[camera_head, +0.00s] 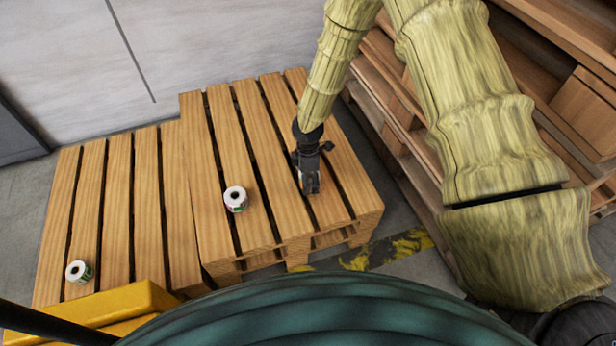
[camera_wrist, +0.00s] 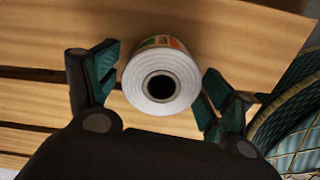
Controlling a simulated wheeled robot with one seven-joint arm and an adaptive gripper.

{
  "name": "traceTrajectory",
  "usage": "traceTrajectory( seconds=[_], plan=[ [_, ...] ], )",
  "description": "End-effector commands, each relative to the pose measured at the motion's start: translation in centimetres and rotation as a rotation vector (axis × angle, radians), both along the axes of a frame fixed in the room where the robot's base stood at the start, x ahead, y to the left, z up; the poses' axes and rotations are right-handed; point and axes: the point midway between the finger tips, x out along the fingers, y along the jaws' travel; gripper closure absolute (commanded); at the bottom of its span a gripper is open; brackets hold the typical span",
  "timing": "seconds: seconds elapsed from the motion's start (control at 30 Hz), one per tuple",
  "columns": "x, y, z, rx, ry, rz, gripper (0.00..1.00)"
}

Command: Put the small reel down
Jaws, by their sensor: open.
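The small reel (camera_wrist: 162,82) is a white roll with a dark core hole and a green and orange printed side. In the wrist view it sits between the fingers of my gripper (camera_wrist: 158,84), its white end facing the camera. The fingers are open, with a slight gap on each side of the reel. The reel appears to rest on a wooden slat. In the head view my gripper (camera_head: 311,184) is low over the right part of the higher pallet stack (camera_head: 258,135) and hides most of this reel.
Another reel (camera_head: 236,199) stands on the same stack, left of my gripper. A further reel (camera_head: 79,272) stands on the lower pallet (camera_head: 117,205) at the left. Wooden shelving (camera_head: 385,110) rises at the right. Dark gaps separate the slats. The far slats are clear.

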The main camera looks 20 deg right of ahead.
Motion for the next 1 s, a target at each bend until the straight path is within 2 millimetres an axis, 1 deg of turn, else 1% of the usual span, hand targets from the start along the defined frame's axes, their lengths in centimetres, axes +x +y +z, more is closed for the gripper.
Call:
traceTrajectory(
  seconds=[0.17, 0.27, 0.37, 0.7, 0.9, 1.0],
  plan=[
    [0.0, 0.0, 0.2, 0.000, 0.000, 0.000, 0.19],
    [0.1, 0.0, 1.2, 0.000, -0.001, -0.001, 0.19],
    [0.1, 0.0, 2.7, 0.001, -0.001, -0.001, 0.19],
    [0.1, 0.0, 8.9, 0.001, -0.002, 0.000, 0.19],
    [0.0, 0.0, 11.3, 0.001, -0.001, -0.001, 0.19],
    [0.0, 0.0, 11.9, 0.001, 0.000, 0.000, 0.19]
  ],
)
